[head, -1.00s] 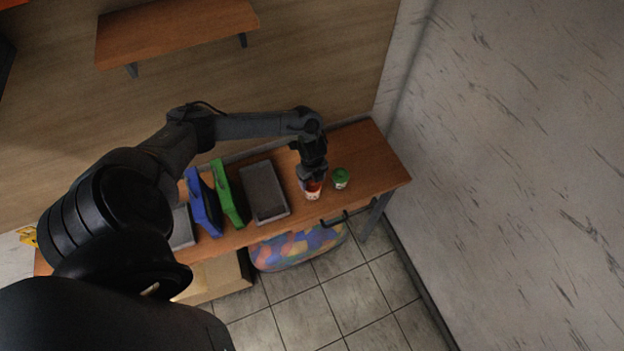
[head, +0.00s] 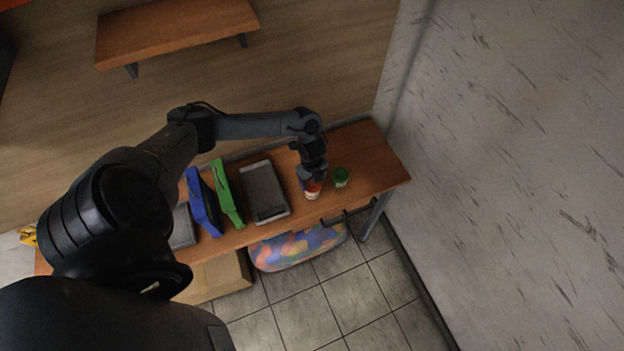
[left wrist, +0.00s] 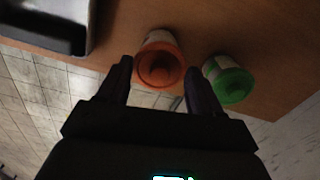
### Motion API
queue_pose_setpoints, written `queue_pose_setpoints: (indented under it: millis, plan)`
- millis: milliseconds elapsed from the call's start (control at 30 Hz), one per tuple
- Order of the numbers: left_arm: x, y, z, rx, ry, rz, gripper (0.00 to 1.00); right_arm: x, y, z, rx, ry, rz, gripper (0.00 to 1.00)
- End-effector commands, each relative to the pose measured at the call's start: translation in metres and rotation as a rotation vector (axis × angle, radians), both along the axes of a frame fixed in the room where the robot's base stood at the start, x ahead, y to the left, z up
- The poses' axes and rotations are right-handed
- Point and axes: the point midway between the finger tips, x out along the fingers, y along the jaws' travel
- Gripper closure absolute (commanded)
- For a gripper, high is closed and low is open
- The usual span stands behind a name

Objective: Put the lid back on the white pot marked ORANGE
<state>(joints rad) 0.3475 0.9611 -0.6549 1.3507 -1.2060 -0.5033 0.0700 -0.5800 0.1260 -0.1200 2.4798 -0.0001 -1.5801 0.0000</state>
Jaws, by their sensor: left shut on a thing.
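The white pot (head: 312,196) stands on the wooden table, with the orange lid (head: 314,186) at its top. In the left wrist view the orange lid (left wrist: 158,70) lies between my two fingers, lined up with the white pot (left wrist: 160,38) behind it. Whether the lid is fully seated or slightly above the rim cannot be told. My left gripper (head: 313,181) points down at the pot and is shut on the orange lid. The pot's marking is not readable. My right gripper is not in view.
A pot with a green lid (head: 341,175) stands close to the right; it also shows in the left wrist view (left wrist: 232,84). A grey tray (head: 264,190), a green item (head: 227,194) and a blue item (head: 203,203) stand to the left. The table's right end (head: 385,170) is clear.

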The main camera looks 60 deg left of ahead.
Motion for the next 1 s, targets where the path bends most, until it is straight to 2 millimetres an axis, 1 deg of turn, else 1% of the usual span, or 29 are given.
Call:
queue_pose_setpoints:
  millis: [467, 500, 667, 867, 900, 1000]
  plan:
    - [0.0, 0.0, -0.0003, 0.0, 0.0, 0.0, 0.62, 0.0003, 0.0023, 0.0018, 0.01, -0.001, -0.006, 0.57]
    - [0.0, 0.0, -0.0002, 0.0, 0.0, 0.0, 0.3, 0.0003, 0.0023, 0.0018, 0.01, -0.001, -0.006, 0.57]
    - [-0.0001, 0.0, -0.0003, 0.0, 0.0, 0.0, 0.06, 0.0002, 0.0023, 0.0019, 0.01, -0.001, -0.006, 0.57]
    - [-0.0001, 0.0001, -0.0003, 0.0, 0.0, 0.0, 0.05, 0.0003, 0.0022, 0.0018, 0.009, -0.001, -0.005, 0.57]
    - [-0.0001, 0.0001, -0.0003, 0.0, 0.0, 0.0, 0.0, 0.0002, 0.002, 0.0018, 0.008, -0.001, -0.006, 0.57]
    - [-0.0002, 0.0001, -0.0003, 0.0, 0.0, 0.0, 0.0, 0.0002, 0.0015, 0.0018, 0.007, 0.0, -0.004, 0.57]
